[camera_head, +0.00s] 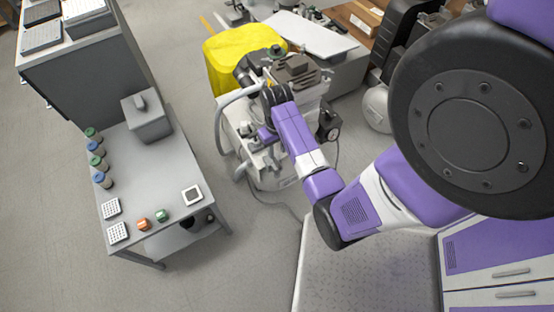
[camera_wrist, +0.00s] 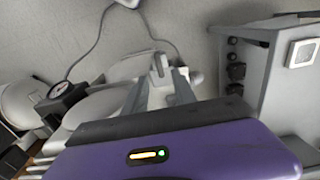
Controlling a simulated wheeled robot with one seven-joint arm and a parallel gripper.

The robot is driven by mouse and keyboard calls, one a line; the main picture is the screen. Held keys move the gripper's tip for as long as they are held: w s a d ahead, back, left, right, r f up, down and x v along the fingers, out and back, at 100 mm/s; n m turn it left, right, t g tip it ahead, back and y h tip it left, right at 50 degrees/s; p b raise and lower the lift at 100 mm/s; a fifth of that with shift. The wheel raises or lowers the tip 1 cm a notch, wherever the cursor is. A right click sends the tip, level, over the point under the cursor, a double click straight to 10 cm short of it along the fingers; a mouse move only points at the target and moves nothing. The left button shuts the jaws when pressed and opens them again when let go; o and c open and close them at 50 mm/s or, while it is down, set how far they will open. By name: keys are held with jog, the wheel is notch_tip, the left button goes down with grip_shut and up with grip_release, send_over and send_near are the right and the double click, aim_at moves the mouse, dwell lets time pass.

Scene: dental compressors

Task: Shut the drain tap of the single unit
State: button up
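The single unit is a compressor with a white tank (camera_head: 233,130) and a dark pump head (camera_head: 297,70); it stands on the floor at the centre of the head view. The pale tank also shows in the wrist view (camera_wrist: 98,106). A small grey upright lever (camera_wrist: 160,66), which looks like the drain tap, is at the centre of the wrist view. My gripper (camera_wrist: 161,78) points at it, its two grey fingers apart with the lever between their tips. I cannot tell if either finger touches it.
A grey table (camera_head: 152,187) with bottles, trays and a grey box (camera_head: 147,117) stands to the left. A yellow bin (camera_head: 232,52) is behind the unit. A pressure gauge (camera_wrist: 66,92) and a cable (camera_wrist: 97,42) are near the gripper. Floor is clear between table and unit.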

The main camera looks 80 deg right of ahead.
aim_at(277, 162)
jog(key=shift+f+b, duration=0.95)
jog(key=shift+f, duration=2.85)
jog(key=shift+c, duration=0.4)
grip_shut()
